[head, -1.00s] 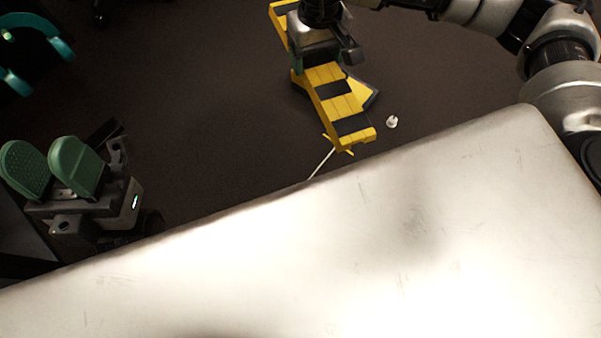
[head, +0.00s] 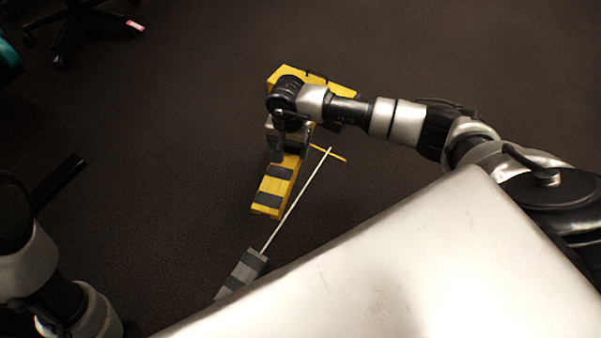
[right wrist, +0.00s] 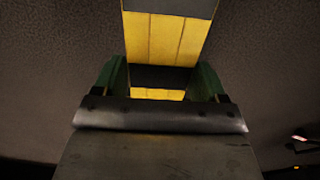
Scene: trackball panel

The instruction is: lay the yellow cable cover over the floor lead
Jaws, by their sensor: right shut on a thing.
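The yellow cable cover (head: 274,187) has dark bands, and my right gripper (head: 287,145) is shut on it. Its near end shows below the gripper in the head view. In the right wrist view the cover (right wrist: 165,40) runs straight out between the green finger pads. The floor lead (head: 297,199) is a thin white line running diagonally on the dark floor, just right of the cover's near end. The cover appears beside the lead in the picture; its height above the floor is unclear. My left arm shows at lower left, but its fingers do not.
A yellow-and-black piece (head: 312,79) lies beyond the gripper, partly hidden by my arm. A thin yellow strip (head: 331,153) crosses the lead's far end. A grey-and-black block (head: 241,271) is at its near end. A pale tabletop (head: 400,270) fills the front. A chair base (head: 70,25) stands upper left.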

